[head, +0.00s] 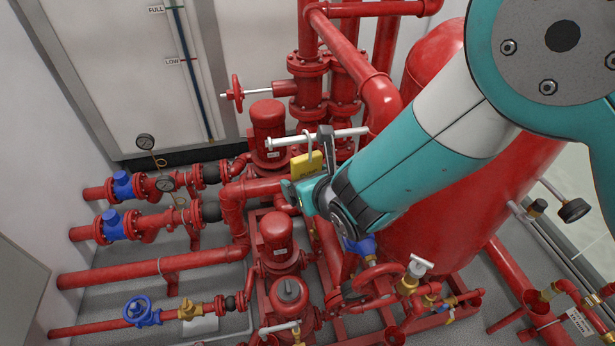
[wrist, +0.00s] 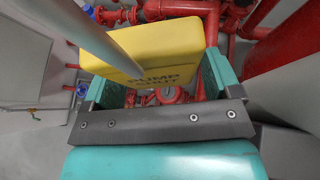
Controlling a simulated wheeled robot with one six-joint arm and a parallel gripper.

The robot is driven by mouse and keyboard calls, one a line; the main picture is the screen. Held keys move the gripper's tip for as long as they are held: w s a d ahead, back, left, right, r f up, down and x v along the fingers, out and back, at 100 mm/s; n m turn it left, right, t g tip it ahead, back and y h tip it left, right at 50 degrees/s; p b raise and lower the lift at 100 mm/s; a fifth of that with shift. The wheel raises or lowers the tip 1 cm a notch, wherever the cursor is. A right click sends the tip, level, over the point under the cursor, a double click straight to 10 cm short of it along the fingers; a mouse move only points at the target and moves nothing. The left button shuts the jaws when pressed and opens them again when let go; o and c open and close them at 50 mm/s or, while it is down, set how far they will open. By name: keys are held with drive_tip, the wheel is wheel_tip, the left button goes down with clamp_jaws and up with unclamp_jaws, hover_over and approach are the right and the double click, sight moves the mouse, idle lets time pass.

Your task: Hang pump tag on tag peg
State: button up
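The pump tag (wrist: 165,55) is a yellow block with dark lettering that reads PUMP SHUT. In the head view the tag (head: 306,164) is below the tag peg (head: 345,133), a pale horizontal rod, with a thin loop that appears to pass over the rod. In the wrist view the peg (wrist: 100,40) crosses in front of the tag. My gripper (wrist: 158,85) has its teal fingers spread wide, close below the tag and to its sides. In the head view my gripper (head: 290,190) is just under the tag. Any finger contact with the tag is unclear.
Red pumps (head: 278,235) and pipes (head: 160,270) crowd below and to the left. A large red tank (head: 430,220) stands to the right behind my arm. A red handwheel (head: 237,94) is left of the peg. Bare floor shows at the lower left.

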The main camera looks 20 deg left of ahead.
drive_tip(key=shift+o, duration=0.3)
drive_tip(key=shift+r, duration=0.15)
drive_tip(key=shift+s+d+r, duration=0.1)
drive_tip(key=shift+s+r, duration=0.05)
drive_tip(key=b+v, duration=0.6)
drive_tip(key=v, duration=1.1)
drive_tip(key=d+f+m+g+h+b, duration=0.5)
drive_tip(key=d+m, duration=0.6)
drive_tip(key=m, duration=1)
drive_tip(key=s+d+m+g+b, duration=0.3)
drive_tip(key=s+d+m+b, duration=0.2)
drive_tip(key=m, duration=1.2)
drive_tip(key=shift+s+d+f+m+b, duration=0.35)
drive_tip(key=shift+s+d+f, duration=0.1)
drive_tip(key=shift+s+d, duration=1.15)
